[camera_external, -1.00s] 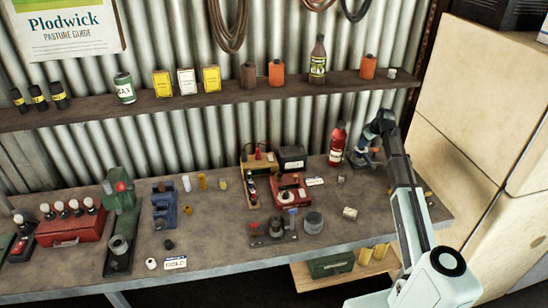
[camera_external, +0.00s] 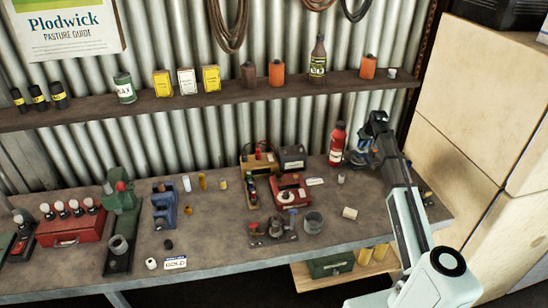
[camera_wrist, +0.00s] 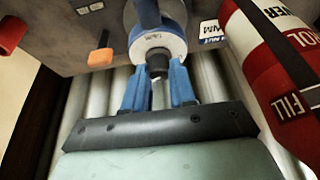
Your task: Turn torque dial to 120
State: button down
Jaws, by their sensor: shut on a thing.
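In the wrist view, a round white dial (camera_wrist: 150,42) with small lettering and a dark knob (camera_wrist: 157,63) sits on a blue-and-grey device. My gripper (camera_wrist: 158,78) has its blue fingers closed in on both sides of the dark knob. The dial's lettering is too small to read, so its setting cannot be told. In the outside view, my gripper (camera_external: 364,152) is at the back right of the bench, beside the red bottle (camera_external: 337,145). My arm hides most of the device there.
The red bottle (camera_wrist: 270,55) stands close to the right of my gripper in the wrist view. A small label (camera_wrist: 209,35) lies between it and the dial. The corrugated wall (camera_external: 220,135) is close behind. A pale cylinder (camera_external: 350,213) stands on the bench in front.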

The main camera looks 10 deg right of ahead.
jog(key=c, duration=0.9)
grip_release()
jog(key=v, duration=1.3)
jog(key=shift+s+r, duration=0.1)
jog(key=shift+r, duration=0.25)
